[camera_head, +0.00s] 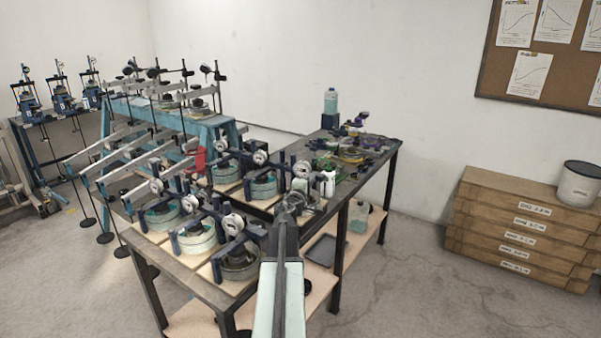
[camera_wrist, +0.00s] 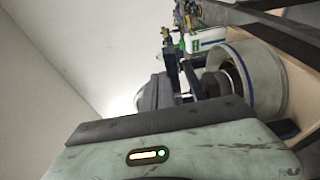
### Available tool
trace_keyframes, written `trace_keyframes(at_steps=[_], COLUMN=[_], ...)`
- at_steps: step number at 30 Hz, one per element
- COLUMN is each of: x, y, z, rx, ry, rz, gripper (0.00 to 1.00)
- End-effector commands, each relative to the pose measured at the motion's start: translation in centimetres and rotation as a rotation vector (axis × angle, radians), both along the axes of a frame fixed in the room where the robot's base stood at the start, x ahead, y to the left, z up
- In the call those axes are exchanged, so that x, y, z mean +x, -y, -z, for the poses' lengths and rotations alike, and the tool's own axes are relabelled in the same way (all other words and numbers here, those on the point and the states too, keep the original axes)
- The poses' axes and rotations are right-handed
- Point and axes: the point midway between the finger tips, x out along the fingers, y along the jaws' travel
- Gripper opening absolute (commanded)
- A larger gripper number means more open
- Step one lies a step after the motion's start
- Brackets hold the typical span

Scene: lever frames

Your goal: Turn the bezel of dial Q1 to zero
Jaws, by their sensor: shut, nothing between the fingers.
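Several dial gauges with white faces stand over round cells on the near bench, among them a front dial (camera_head: 233,224), a middle dial (camera_head: 260,157) and a right dial (camera_head: 302,169). Their labels are too small to read, so I cannot tell which is Q1. My gripper (camera_head: 291,204) is shut and empty, at the right side of the near bench, right of the front dial. In the wrist view my gripper (camera_wrist: 165,92) points towards the bench, beside a pale round cell (camera_wrist: 262,80). No dial face shows clearly there.
The bench top (camera_head: 177,262) is crowded with cells and dark posts. A white and green container (camera_head: 327,184) stands close behind my gripper. A dark table (camera_head: 374,158) with tools extends behind. Wooden crates (camera_head: 510,222) stand at the right; the floor before them is clear.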

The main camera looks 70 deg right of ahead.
Motion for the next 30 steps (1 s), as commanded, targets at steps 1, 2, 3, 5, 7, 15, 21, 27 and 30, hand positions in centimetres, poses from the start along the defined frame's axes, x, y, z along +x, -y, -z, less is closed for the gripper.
trace_keyframes(at_steps=[1, 2, 3, 5, 7, 15, 21, 27, 30], x=[-0.2, -0.3, -0.3, -0.3, -0.4, -0.5, -0.3, -0.3, -0.3], y=[0.0, 0.0, 0.0, -0.1, -0.5, -4.0, -6.2, -6.1, -6.1], z=[0.1, 0.1, 0.1, 0.1, 0.1, 0.1, 0.1, 0.1, -0.4], rx=[0.000, 0.000, 0.000, 0.000, 0.000, 0.000, 0.000, 0.000, 0.000], ry=[0.000, 0.000, 0.000, 0.000, 0.000, 0.001, 0.001, 0.001, 0.001], rz=[0.001, 0.002, 0.003, 0.003, 0.004, 0.006, 0.005, 0.006, 0.006], gripper=[0.00, 0.00, 0.00, 0.00, 0.00, 0.00, 0.00, 0.00, 0.00])
